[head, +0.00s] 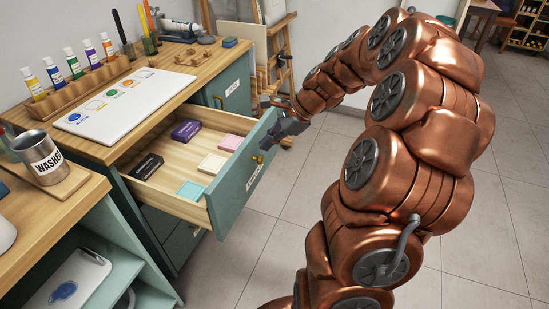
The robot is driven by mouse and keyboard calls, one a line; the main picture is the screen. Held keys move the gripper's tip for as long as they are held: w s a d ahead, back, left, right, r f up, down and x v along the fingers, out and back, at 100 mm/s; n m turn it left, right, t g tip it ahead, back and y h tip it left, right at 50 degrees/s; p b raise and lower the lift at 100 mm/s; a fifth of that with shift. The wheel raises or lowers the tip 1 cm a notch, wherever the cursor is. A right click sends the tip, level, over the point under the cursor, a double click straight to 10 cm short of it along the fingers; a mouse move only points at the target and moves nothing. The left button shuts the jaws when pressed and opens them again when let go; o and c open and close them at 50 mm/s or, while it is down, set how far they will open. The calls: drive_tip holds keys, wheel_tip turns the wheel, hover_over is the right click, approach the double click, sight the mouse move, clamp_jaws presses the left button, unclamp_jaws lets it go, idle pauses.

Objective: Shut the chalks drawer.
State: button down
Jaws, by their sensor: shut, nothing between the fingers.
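The chalks drawer (240,178) stands pulled out of the teal cabinet, with a teal front and a bare wooden inside. Its front has a brass knob (260,159) and a label too small to read. Inside lie a black box (146,167), a purple box (186,131), a pink box (231,143), a cream box (211,164) and a teal piece (191,190). My gripper (268,125) is shut and empty, at the far end of the drawer front near its top edge. I cannot tell whether it touches the front.
The wooden top holds a row of paint tubes (72,63), a white palette (125,98) and brushes. A metal washer cup (41,157) stands on the near-left bench. Another drawer (235,90) beyond looks closed. An easel (277,50) stands behind. Tiled floor (265,240) before the drawer is clear.

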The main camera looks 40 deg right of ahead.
drive_tip(key=d+f+m+t+h+b, duration=0.1)
drive_tip(key=d+f+m, duration=0.25)
drive_tip(key=d, duration=0.35)
drive_tip(key=d+f+m+t+b, duration=0.2)
drive_tip(key=d+f+m, duration=0.15)
drive_tip(key=d, duration=0.45)
approach(267, 155)
wheel_tip(267, 155, down, 2)
drive_tip(key=w+a, duration=0.1)
drive_tip(key=w+b, duration=0.1)
drive_tip(key=shift+w+a+f+m, duration=0.3)
drive_tip(key=shift+w+a+f, duration=0.05)
drive_tip(key=shift+a, duration=0.05)
drive_tip(key=shift+w+a, duration=0.35)
drive_tip(key=shift+w, duration=0.2)
drive_tip(key=shift+r, duration=0.1)
